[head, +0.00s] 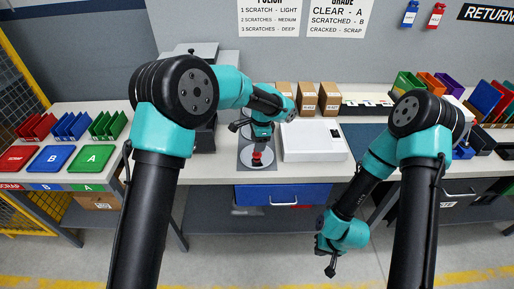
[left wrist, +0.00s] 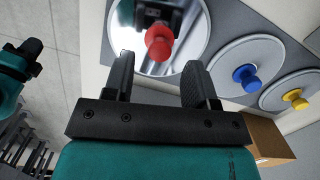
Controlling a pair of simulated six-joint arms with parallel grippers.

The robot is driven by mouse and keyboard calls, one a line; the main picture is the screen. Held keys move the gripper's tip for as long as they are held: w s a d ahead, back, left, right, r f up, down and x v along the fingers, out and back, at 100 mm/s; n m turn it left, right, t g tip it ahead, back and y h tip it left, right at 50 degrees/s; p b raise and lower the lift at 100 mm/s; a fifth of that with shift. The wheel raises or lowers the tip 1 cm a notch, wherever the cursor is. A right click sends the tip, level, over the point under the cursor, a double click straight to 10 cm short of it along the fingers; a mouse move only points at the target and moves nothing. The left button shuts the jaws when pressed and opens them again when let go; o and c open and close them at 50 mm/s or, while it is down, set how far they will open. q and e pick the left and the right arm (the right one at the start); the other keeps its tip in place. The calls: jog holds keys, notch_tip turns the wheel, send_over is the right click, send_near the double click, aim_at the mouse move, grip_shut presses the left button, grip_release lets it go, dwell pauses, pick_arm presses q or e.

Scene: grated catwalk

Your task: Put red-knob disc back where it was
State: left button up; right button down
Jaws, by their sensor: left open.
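The red-knob disc lies flat on a grey mat; its round red knob (left wrist: 158,42) stands on a shiny, mirror-like disc (left wrist: 200,32). In the head view the red knob (head: 257,158) shows just below my left gripper. My left gripper (left wrist: 158,72) is open, with the knob just beyond and between its fingertips in the left wrist view; I see no contact. Discs with a blue knob (left wrist: 246,78) and a yellow knob (left wrist: 294,98) lie in a row beside it. My right gripper (head: 328,262) hangs low in front of the bench; its jaw opening is too small to tell.
A white flat box (head: 313,141) stands right of the mat, with cardboard boxes (head: 306,98) behind. Red, blue and green trays (head: 90,158) sit at the left. A blue drawer (head: 283,195) is under the bench. Coloured bins stand at the far right.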

aim_at(260, 154)
pick_arm(q)
notch_tip(260, 154, up, 8)
jog(key=shift+d, duration=0.45)
jog(key=shift+w, duration=0.15)
